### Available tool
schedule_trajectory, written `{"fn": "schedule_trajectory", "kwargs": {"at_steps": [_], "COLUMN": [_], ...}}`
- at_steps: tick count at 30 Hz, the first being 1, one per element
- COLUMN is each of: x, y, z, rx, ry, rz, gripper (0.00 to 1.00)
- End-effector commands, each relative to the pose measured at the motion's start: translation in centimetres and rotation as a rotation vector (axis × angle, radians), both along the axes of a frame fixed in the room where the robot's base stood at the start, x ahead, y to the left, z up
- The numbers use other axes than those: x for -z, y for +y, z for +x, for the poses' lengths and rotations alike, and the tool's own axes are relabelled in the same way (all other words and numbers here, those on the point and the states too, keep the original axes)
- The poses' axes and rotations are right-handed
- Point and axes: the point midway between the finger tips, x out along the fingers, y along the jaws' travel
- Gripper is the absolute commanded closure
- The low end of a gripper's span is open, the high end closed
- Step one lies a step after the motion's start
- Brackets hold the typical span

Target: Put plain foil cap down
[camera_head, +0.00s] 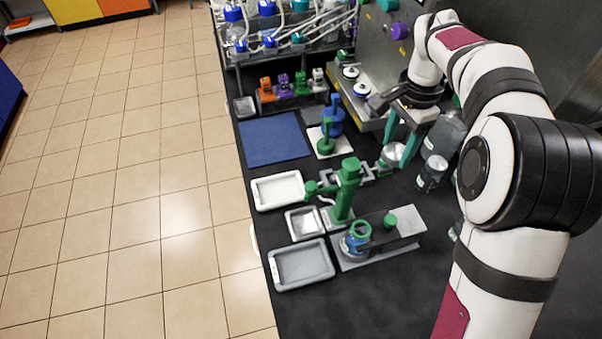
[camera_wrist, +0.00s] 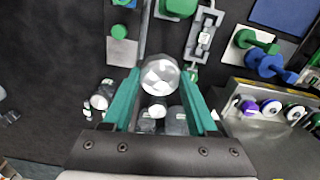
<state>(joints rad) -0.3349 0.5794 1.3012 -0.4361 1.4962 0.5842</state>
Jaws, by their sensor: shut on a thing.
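The foil cap is a shiny silver disc (camera_wrist: 160,75) between the two teal fingertips of my gripper (camera_wrist: 161,78) in the wrist view. In the head view the cap (camera_head: 393,152) shows at the lower end of the fingers of my gripper (camera_head: 399,152), low over the black bench. My gripper is shut on the cap. Whether the cap touches something below it I cannot tell; its underside is hidden. Foil-topped bottles stand close by, one to the right in the head view (camera_head: 434,170) and one to the left in the wrist view (camera_wrist: 102,95).
A green stand (camera_head: 345,192) and a grey station with green rings (camera_head: 405,222) stand in front. White and grey trays (camera_head: 278,189) line the left edge. A blue mat (camera_head: 273,141), small green and blue tools (camera_head: 333,115) and a bioreactor platform (camera_head: 358,105) are farther back.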

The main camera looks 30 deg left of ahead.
Motion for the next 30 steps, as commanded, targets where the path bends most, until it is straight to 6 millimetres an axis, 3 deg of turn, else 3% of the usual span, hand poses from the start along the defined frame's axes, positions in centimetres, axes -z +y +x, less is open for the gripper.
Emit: {"fn": "schedule_trajectory", "kwargs": {"at_steps": [6, 9, 13, 16, 21, 30], "x": [5.7, 8.0, 9.5, 9.9, 10.3, 16.3], "y": [10.8, 15.8, 20.2, 22.2, 23.6, 23.7], "z": [0.6, -0.8, -3.5, -5.4, -7.1, -7.3], "rx": [0.368, 0.592, 0.893, 1.079, 1.256, 1.282], "ry": [0.003, 0.003, 0.001, 0.002, 0.001, 0.001], "rz": [-0.002, -0.003, -0.001, -0.001, -0.002, -0.002], "gripper": [0.92, 0.92, 0.92, 0.92, 0.92, 0.92]}}
